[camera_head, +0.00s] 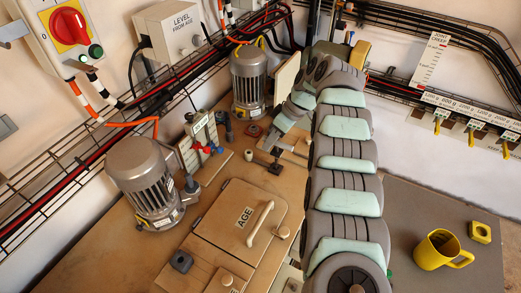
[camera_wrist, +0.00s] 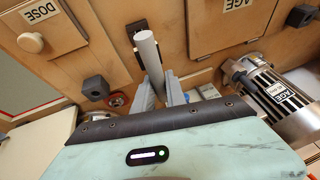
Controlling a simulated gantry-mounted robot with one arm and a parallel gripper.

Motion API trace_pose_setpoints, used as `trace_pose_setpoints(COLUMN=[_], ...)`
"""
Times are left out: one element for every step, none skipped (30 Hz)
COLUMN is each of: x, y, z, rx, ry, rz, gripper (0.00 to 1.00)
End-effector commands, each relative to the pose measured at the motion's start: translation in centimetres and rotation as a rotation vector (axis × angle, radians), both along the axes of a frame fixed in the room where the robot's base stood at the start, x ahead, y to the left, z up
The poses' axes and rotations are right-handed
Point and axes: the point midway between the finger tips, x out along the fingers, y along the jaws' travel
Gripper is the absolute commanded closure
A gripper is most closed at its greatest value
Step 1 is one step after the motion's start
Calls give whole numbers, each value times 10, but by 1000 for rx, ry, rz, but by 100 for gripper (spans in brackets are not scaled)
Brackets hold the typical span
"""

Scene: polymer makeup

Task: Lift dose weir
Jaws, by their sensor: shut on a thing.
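My gripper (camera_wrist: 163,92) reaches from the mint-coloured wrist housing in the wrist view. Its grey fingers are shut on a pale grey round bar (camera_wrist: 149,52), which looks like the weir's handle. The bar stands in front of a dark slot plate (camera_wrist: 136,38) on the wooden deck, between the DOSE-labelled panel (camera_wrist: 60,25) and the AGE-labelled panel (camera_wrist: 205,22). The weir's lower part is hidden, so I cannot tell how high it sits. In the head view my gripper (camera_head: 270,140) is small, near the deck between the two motors.
The AGE lid (camera_head: 235,225) with a pale handle lies closed in front. Grey motors (camera_head: 145,180) and (camera_head: 248,78) stand left and behind. Dark square knobs (camera_wrist: 95,87) and (camera_wrist: 300,15) stick up from the deck. A yellow mug (camera_head: 437,250) stands on the grey mat at right.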

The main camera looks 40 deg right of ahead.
Motion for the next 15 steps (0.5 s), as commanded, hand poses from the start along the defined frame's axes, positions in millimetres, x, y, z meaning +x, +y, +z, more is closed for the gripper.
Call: trace_pose_setpoints(x=[1,1,1,1,1,1,1,1,1,1,1,1,1,1,1], y=[1,1,1,2,2,2,2,2,2,2,2,2,2,2,2], z=[14,16,18,18,19,19,19,18,18,17,17,17,17,17,17], rx=[0,1,1,1,1,1,1,1,1,1,1,1,1,1,1], ry=[-2,-1,-1,-1,-1,-2,-2,-2,-2,-2,-2,-2,-1,-1,0], rz=[3,3,3,3,3,4,4,4,4,4,4,4,4,4,3], gripper=[100,100,100,100,100,100,100,100,100,100,100,100,100,100,100])
